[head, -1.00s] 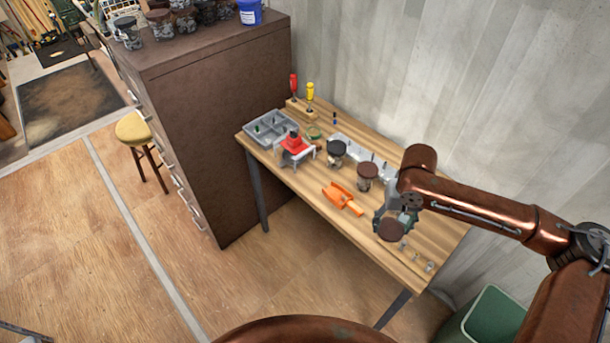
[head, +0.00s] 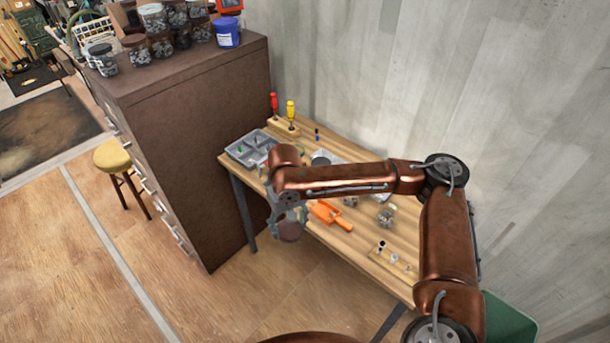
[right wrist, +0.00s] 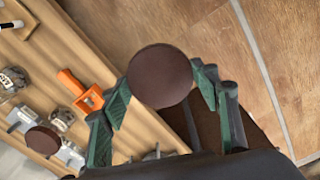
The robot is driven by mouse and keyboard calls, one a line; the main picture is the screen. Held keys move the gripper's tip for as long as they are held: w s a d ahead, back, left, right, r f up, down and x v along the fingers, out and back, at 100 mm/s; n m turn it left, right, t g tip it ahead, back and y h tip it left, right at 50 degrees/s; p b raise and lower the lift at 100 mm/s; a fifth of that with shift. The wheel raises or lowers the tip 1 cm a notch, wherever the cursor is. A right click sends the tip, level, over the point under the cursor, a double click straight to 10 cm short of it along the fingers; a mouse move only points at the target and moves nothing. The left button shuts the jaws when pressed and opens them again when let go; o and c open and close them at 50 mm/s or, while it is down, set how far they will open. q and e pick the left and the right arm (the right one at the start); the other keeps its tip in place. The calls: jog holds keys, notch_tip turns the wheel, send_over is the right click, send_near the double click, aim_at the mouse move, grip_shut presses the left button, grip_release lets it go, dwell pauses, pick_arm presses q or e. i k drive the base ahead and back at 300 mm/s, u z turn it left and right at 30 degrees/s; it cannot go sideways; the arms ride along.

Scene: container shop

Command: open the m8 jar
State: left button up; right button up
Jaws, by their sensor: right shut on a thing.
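My right gripper (head: 288,222) is shut on a brown round lid (head: 289,232) and holds it near the table's front edge. In the right wrist view the lid (right wrist: 160,76) sits between the two green fingers, its flat top facing the camera. No glass shows under it. A clear jar (head: 385,217) with grey contents and no lid stands on the wooden table. An open-topped jar (right wrist: 12,81) also shows at the left of the right wrist view. I cannot read any m8 label. My left gripper is out of view.
Another brown-lidded jar (right wrist: 43,140) shows in the right wrist view. A brown cabinet (head: 200,120) stands left; a grey wall (head: 420,80) is behind.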

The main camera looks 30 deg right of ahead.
aim_at(388, 208)
jog(key=u, duration=0.05)
jog(key=i, duration=0.9)
jog(key=z, duration=0.7)
